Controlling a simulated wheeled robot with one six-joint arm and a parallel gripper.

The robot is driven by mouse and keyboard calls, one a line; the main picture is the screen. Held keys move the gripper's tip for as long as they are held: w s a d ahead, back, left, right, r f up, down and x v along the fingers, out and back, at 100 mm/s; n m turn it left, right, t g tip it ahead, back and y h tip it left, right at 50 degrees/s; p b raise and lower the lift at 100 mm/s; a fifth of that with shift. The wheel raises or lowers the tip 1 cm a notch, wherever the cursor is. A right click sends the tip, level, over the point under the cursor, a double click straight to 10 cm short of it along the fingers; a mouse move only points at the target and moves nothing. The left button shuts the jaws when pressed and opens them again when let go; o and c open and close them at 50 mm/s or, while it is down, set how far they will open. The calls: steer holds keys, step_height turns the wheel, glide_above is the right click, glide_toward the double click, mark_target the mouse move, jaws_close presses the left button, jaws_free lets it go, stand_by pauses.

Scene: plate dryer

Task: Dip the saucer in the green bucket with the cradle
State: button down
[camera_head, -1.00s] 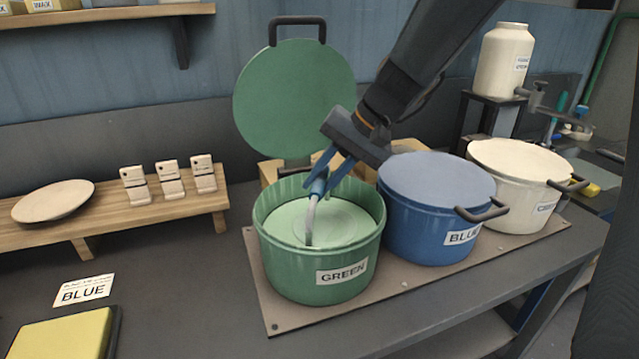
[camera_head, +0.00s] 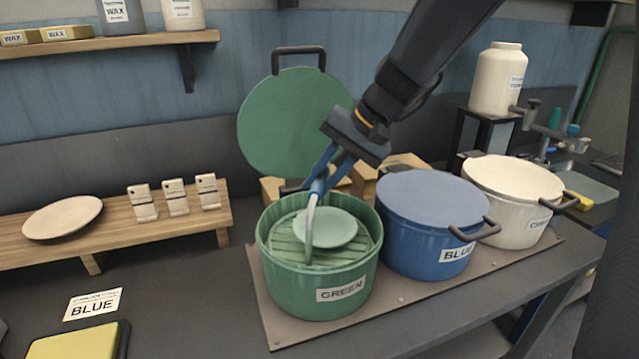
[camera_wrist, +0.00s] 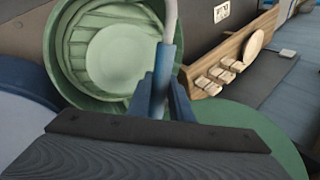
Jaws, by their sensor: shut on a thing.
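My gripper (camera_head: 322,178) is shut on the blue grip of the cradle (camera_head: 285,243), above the green bucket (camera_head: 320,292). The cradle's pale rod runs down from the grip to a green slatted platform inside the bucket. The saucer (camera_head: 332,229), pale green, lies flat on the slats, in view above the liquid. The bucket's lid (camera_head: 295,122) stands open behind it. In the wrist view my gripper (camera_wrist: 162,85) holds the grip beside the bucket's mouth, with the saucer (camera_wrist: 118,58) on the slats.
The lidded blue bucket (camera_head: 425,235) and white bucket (camera_head: 500,206) stand close on the right. A wooden rack (camera_head: 110,237) on the left holds a plain saucer (camera_head: 62,217) and several small tags. A BLUE card (camera_head: 93,304) and yellow pad (camera_head: 75,343) lie in front.

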steer(key=shift+r+p, duration=2.9)
steer(key=shift+r, duration=1.2)
steer(key=shift+a, duration=0.1)
